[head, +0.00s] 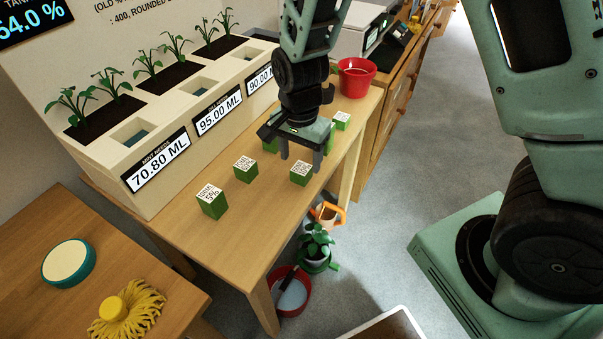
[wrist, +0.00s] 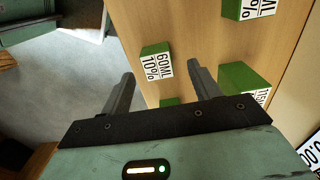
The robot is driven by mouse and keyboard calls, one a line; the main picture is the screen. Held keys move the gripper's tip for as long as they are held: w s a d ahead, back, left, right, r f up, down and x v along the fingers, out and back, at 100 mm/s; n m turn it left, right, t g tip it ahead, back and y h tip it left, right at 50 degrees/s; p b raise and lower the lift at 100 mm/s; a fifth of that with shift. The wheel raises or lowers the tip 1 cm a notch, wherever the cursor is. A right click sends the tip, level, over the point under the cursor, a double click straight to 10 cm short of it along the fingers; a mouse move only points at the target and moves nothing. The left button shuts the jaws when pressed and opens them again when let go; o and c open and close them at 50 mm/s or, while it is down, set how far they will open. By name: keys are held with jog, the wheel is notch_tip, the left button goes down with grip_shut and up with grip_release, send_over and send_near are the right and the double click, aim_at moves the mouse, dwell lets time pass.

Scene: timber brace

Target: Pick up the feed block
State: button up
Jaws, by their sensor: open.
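Several green feed blocks with white labelled tops stand on the wooden table. One block (head: 301,172) is by my gripper (head: 300,157), just in front of its fingertips in the head view. In the wrist view a block labelled 60ML 10% (wrist: 157,62) shows between and beyond the tips of my open gripper (wrist: 162,72). The jaws hold nothing. Other blocks stand at left (head: 211,201), middle (head: 245,169) and farther back (head: 341,120). One block (head: 270,146) is partly hidden behind my gripper. I cannot tell the fingers' exact height above the table.
A white planter (head: 160,205) with seedlings and ML displays runs along the table's back. A red pot (head: 356,77) stands at the far end.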

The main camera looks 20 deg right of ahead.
aim_at(302, 179)
jog(key=f, duration=0.3)
jog(key=shift+s+d+f, duration=0.1)
jog(key=shift+s+f, duration=0.1)
jog(key=shift+f, duration=0.2)
jog(key=c, duration=1.1)
jog(key=shift+r, duration=0.1)
